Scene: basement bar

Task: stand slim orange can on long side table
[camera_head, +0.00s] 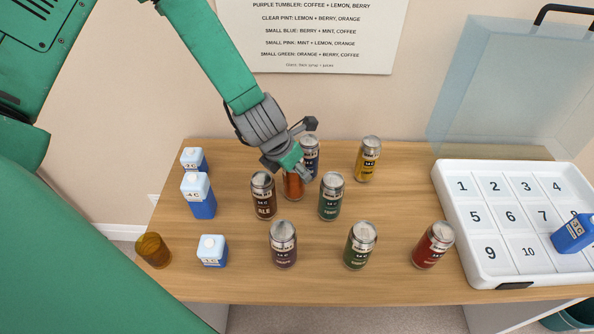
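An orange can (293,188) stands on the wooden side table (190,275), in the back middle of a group of cans. Its top is hidden behind the fingers of my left gripper (306,152). The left arm reaches down from the top left. Its fingers are spread apart, one high near the wall side and one low at the orange can's top. A dark blue can (312,160) shows between them. I cannot tell whether the lower finger touches the orange can. My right gripper is not in view.
Close neighbours are a brown ale can (263,197) and a green can (331,197). More cans stand in front and right. Blue-white bottles (199,197) and an amber glass (153,250) are left. A white numbered tray (477,235) fills the right end.

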